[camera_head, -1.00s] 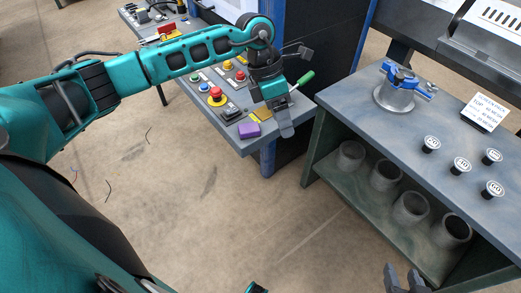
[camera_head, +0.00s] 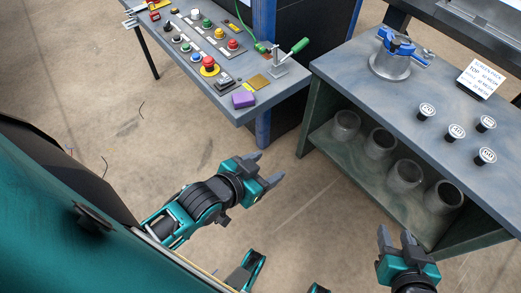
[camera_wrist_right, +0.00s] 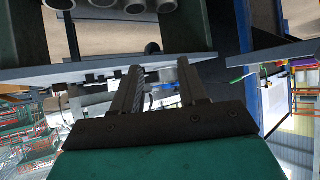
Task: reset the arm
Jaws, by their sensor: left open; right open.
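My left gripper (camera_head: 264,171) is open and empty in the head view, over the floor in front of the control panel table. My right gripper (camera_head: 396,236) is open and empty at the lower right of the head view, in front of the workbench. In the right wrist view its two fingers (camera_wrist_right: 158,88) stand apart with nothing between them.
The control panel table (camera_head: 262,98) carries several buttons, a green-handled lever (camera_head: 292,51) and a purple block (camera_head: 243,99). The workbench (camera_head: 345,75) holds a blue clamp on a metal cylinder (camera_head: 390,66), several black-and-white caps and a sign (camera_head: 481,78). Grey cups (camera_head: 404,175) stand on its shelf. Floor between is clear.

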